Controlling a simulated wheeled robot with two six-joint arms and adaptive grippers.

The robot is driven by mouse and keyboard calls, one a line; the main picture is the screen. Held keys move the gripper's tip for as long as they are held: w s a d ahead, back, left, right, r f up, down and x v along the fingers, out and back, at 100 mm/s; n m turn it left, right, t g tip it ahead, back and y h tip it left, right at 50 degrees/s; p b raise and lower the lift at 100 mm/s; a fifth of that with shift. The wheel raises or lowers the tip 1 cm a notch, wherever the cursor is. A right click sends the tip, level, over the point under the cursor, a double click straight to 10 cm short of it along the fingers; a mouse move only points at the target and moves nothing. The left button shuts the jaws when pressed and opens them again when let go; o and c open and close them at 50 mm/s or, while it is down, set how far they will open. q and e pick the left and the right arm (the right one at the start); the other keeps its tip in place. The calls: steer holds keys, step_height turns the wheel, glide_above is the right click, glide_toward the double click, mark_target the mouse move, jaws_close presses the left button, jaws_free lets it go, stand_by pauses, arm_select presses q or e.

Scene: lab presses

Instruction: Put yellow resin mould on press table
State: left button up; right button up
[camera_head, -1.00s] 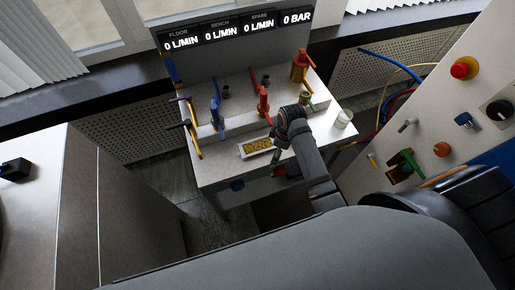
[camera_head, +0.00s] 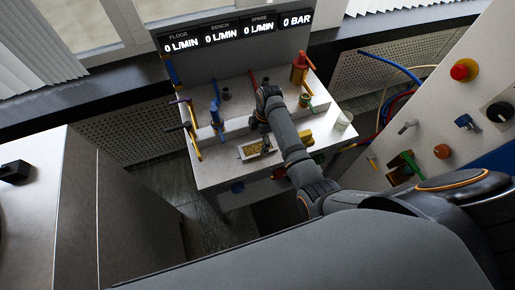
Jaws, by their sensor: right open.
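A small yellow block (camera_head: 306,136), which looks like the yellow resin mould, sits on the white bench top just right of my right forearm. It is partly hidden by the arm. My right gripper (camera_head: 266,145) points down at the right end of a small pale tray (camera_head: 243,154) holding yellow-brown bits. The gripper is open, with nothing seen between its fingers; whether it touches the tray is too small to tell. My left gripper is out of view. I cannot make out which surface is the press table.
The bench (camera_head: 215,173) carries blue, yellow and red valves along a raised step. A white cup (camera_head: 344,120) stands at its right edge. A grey panel (camera_head: 470,110) with a red button is at right, with hoses beside it. A grey cabinet (camera_head: 75,200) is at left.

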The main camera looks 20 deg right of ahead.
mark_target(257, 147)
steer(key=shift+w+f, duration=0.1)
steer(key=shift+f, duration=2.55)
steer(key=c, duration=1.6)
steer(key=shift+r+p, duration=0.1)
steer(key=shift+p, duration=0.2)
steer(key=shift+c, duration=0.7)
steer(key=shift+r, duration=0.1)
